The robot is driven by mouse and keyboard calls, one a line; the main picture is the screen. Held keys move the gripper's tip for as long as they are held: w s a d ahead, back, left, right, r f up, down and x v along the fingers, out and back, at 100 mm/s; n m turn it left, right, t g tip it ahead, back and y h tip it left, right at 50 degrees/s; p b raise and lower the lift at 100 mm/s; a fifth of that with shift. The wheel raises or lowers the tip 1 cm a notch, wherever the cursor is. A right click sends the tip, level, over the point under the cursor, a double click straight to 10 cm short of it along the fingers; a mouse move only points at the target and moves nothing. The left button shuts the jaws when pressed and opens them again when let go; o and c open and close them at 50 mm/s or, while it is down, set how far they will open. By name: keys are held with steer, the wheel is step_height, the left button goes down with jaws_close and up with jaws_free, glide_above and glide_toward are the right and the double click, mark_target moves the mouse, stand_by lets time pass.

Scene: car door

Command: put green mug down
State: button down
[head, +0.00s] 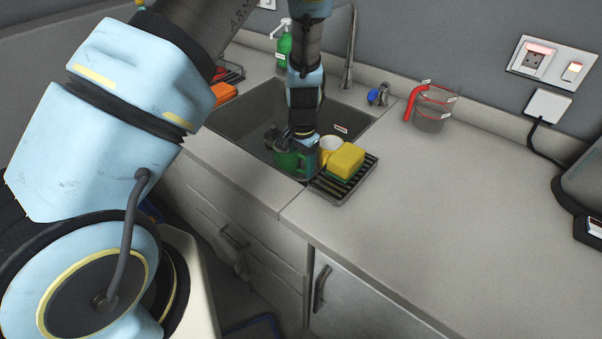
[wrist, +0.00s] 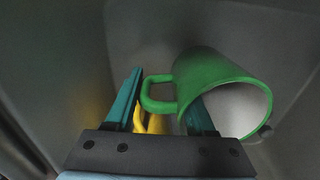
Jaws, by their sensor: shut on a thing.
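The green mug (head: 287,160) is at the front edge of the sink in the head view, under my gripper (head: 303,136). In the wrist view the green mug (wrist: 212,82) shows its open white inside toward the lower right, with its handle pointing left. The teal fingers of my gripper (wrist: 163,100) stand apart, one left of the handle and one at the mug's rim. My gripper is shut on the mug. The exact contact, and whether the mug's base touches anything, cannot be told.
A faucet (head: 349,50) and green soap bottle (head: 284,44) stand behind. A clear red-handled jug (head: 433,108) stands right; the counter (head: 440,210) is largely clear.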

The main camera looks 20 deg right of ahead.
step_height(320, 180, down, 3)
steer(key=shift+f+p, duration=0.1)
steer(key=shift+p, duration=0.45)
steer(key=shift+f, duration=0.45)
steer(key=shift+f, duration=0.1)
steer(key=shift+f, duration=0.15)
steer(key=shift+c, duration=1.2)
jaws_free()
